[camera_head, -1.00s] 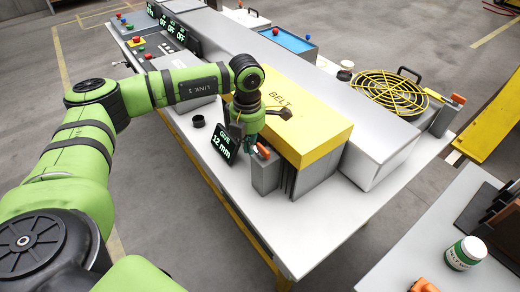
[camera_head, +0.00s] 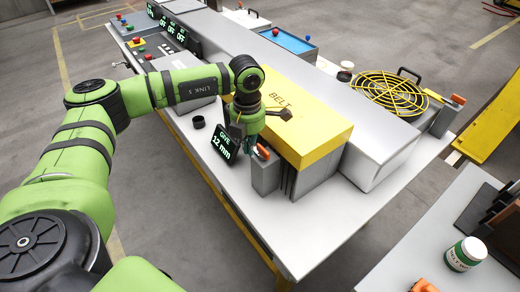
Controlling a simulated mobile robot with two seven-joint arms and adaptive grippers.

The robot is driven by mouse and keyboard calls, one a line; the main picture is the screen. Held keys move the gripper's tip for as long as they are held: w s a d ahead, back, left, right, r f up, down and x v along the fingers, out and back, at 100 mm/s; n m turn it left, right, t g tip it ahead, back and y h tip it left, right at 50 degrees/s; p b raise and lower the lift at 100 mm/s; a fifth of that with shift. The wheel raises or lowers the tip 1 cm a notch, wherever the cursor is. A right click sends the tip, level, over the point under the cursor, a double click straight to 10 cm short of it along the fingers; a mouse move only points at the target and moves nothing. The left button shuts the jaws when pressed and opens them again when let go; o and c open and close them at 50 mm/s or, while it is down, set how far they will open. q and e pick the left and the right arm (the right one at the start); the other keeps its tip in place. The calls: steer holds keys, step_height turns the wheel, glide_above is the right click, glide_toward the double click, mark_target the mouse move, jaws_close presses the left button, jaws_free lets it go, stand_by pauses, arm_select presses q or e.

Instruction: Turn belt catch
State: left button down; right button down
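The yellow belt cover (camera_head: 300,120), marked BELT, stands on the long grey bench. A grey post with an orange catch (camera_head: 262,152) is at its near left corner. My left gripper (camera_head: 249,148) points down beside this catch, just to its left. Its fingers are small and partly hidden by the wrist, so I cannot tell whether they touch the catch or how far apart they are. A small display reading GIVE 12 mm (camera_head: 223,142) stands just left of the gripper. My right gripper is not in view.
A yellow round fan guard (camera_head: 388,92) and a second orange catch (camera_head: 457,99) are at the right on the bench. A black cup (camera_head: 198,121) stands left of the display. The bench top (camera_head: 335,215) in front is clear. A side table holds a green-white can (camera_head: 465,253).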

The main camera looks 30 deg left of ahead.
arm_select(q)
steer(key=shift+w, duration=0.1)
steer(key=shift+w+d, duration=0.2)
steer(key=shift+w, duration=0.25)
steer(key=shift+w+b, duration=0.25)
steer(key=shift+b, duration=0.1)
stand_by(0.4)
steer(key=shift+w+a, duration=0.1)
steer(key=shift+w, duration=0.15)
